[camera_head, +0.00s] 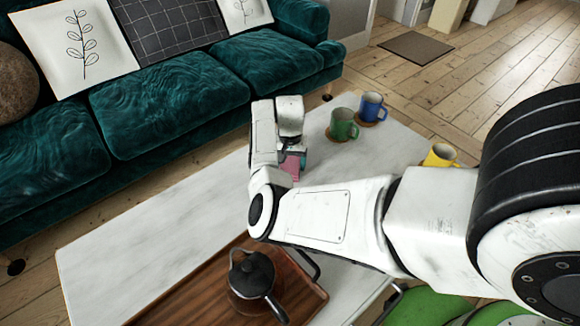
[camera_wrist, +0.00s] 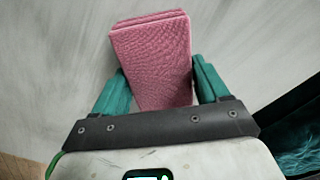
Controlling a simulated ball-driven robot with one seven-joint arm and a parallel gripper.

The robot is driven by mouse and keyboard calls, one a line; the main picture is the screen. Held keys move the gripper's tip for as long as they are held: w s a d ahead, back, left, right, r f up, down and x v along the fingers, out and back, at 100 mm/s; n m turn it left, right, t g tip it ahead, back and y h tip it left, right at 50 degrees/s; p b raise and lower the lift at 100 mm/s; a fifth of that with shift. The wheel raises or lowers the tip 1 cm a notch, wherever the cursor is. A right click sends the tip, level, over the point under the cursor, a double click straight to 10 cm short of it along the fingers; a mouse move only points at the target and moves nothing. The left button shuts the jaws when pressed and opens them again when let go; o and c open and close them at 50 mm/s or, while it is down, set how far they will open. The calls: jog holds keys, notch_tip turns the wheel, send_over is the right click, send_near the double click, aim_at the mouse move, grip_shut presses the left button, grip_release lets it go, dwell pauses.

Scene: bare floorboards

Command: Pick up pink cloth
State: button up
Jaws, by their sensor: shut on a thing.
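The pink cloth (camera_wrist: 150,60) is a folded, textured block in the wrist view. My gripper (camera_wrist: 160,85) has its two teal fingers on either side of the cloth, shut on it. In the head view a small part of the pink cloth (camera_head: 291,166) shows below my gripper (camera_head: 292,158), over the white marble table (camera_head: 150,225). My wrist and arm hide the rest of it there. I cannot tell whether the cloth touches the table.
A green mug (camera_head: 342,125) and a blue mug (camera_head: 371,108) stand on coasters behind the gripper, to the right. A yellow mug (camera_head: 440,155) is farther right. A dark teapot (camera_head: 252,275) stands on a wooden tray (camera_head: 180,290) in front. A teal sofa (camera_head: 150,110) runs behind.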

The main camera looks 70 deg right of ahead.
aim_at(290, 162)
jog(key=shift+c, duration=0.5)
jog(key=shift+r, duration=0.45)
notch_tip(290, 162, up, 2)
jog(key=shift+r+p, duration=0.1)
jog(key=shift+p, duration=0.65)
jog(key=s+a+r+p, duration=0.2)
jog(key=s+r, duration=0.3)
jog(key=s, duration=0.1)
jog(key=s+a+r+p, duration=0.2)
jog(key=s+r, duration=0.3)
jog(key=s, duration=0.2)
jog(key=shift+s+p, duration=0.2)
jog(key=shift+p, duration=0.2)
